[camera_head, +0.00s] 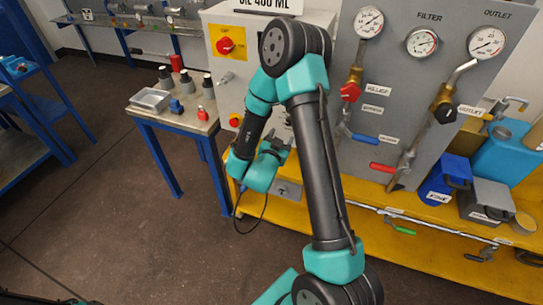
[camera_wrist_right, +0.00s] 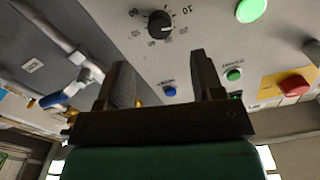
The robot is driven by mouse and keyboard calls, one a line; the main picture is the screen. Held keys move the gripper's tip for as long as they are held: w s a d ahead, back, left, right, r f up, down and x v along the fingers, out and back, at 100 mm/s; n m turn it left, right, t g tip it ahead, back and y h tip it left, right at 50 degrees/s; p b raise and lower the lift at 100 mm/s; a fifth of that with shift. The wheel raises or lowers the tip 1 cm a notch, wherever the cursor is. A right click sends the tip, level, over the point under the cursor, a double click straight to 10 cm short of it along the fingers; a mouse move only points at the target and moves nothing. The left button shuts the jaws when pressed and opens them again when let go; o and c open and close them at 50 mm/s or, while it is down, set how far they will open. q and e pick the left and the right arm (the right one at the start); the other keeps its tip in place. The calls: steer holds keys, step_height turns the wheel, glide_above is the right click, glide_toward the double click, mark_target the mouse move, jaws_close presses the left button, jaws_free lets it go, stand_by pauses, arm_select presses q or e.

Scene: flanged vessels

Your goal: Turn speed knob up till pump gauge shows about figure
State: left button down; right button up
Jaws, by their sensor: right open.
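The black speed knob (camera_wrist_right: 159,24) sits on the grey panel in the right wrist view, ringed by numbers. My right gripper (camera_wrist_right: 165,72) is open and empty, its two fingers pointing at the panel below the knob and apart from it. In the head view my right gripper (camera_head: 277,148) is at the cabinet front, partly behind my own arm, and the knob is hidden there. Three dial gauges show on the grey board: a left one (camera_head: 369,21) with its label out of sight, a filter gauge (camera_head: 422,42) and an outlet gauge (camera_head: 486,42). Their readings are too small to tell.
The panel also carries a green button (camera_wrist_right: 251,10), a blue button (camera_wrist_right: 169,91) and a red button (camera_wrist_right: 294,86). A red switch (camera_head: 225,46) on a yellow plate is higher on the cabinet. A blue-handled valve (camera_head: 364,139) stands right of my arm.

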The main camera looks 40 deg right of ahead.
steer(key=v, duration=0.9)
steer(key=shift+a, duration=0.1)
steer(key=w+a+f+n+y, duration=0.2)
steer(key=a+f+n+y, duration=0.1)
steer(key=f+y, duration=0.4)
steer(key=w+a+f+n+y, duration=0.2)
steer(key=a+f+n+y, duration=0.15)
steer(key=f, duration=0.55)
steer(key=s+a+f+n+g+y, duration=0.7)
steer(key=s+a+f+y, duration=0.1)
steer(key=a, duration=0.3)
steer(key=shift+s+f+y, duration=0.35)
steer(key=shift+s+y, duration=0.3)
steer(key=shift+y, duration=0.1)
steer(key=shift+d, duration=0.1)
stand_by(1.3)
